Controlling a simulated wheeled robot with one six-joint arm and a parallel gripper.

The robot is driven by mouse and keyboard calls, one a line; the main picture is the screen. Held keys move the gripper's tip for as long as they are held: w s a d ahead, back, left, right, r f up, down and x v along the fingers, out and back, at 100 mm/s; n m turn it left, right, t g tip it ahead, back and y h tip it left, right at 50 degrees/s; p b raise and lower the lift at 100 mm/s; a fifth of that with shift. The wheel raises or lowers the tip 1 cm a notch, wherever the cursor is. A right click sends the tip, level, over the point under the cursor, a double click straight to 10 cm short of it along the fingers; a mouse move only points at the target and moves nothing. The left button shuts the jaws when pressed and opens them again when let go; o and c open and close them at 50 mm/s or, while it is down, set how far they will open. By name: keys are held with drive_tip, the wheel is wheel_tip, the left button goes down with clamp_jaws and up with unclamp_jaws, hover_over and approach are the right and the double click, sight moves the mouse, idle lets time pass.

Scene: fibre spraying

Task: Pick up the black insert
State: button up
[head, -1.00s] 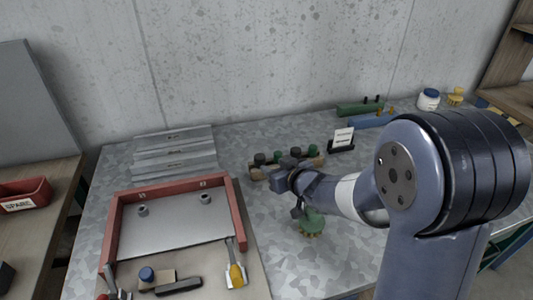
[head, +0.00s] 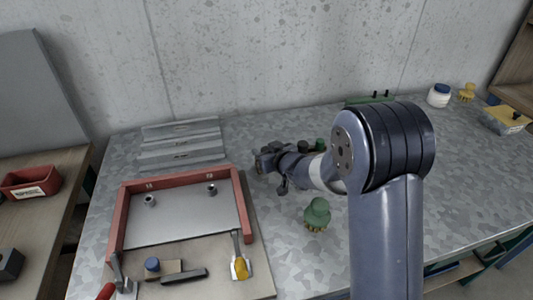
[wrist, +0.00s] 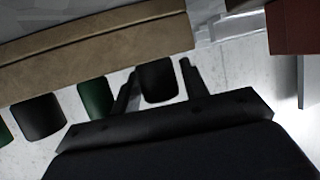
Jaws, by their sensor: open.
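In the wrist view, a black insert (wrist: 158,82) stands at the wooden rack (wrist: 90,52), between the two fingers of my gripper (wrist: 160,76). The fingers are open, one on each side of it, with a slim gap showing. To its left are a green insert (wrist: 95,98) and another black insert (wrist: 41,117). In the head view, my gripper (head: 268,163) is at the rack's left end, and my arm hides most of the rack. A green insert (head: 320,144) shows behind the arm.
A red-framed fixture (head: 122,215) with a metal plate lies at the left. A green knob-like brush (head: 317,213) stands on the table close to my arm. Grey metal strips (head: 180,145) lie behind the fixture. The table's right side is mostly clear.

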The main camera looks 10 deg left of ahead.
drive_tip(key=shift+w+a+f, duration=0.25)
drive_tip(key=shift+w+a, duration=0.15)
drive_tip(key=shift+w, duration=0.05)
drive_tip(key=shift+c, duration=0.3)
drive_tip(key=c, duration=0.7)
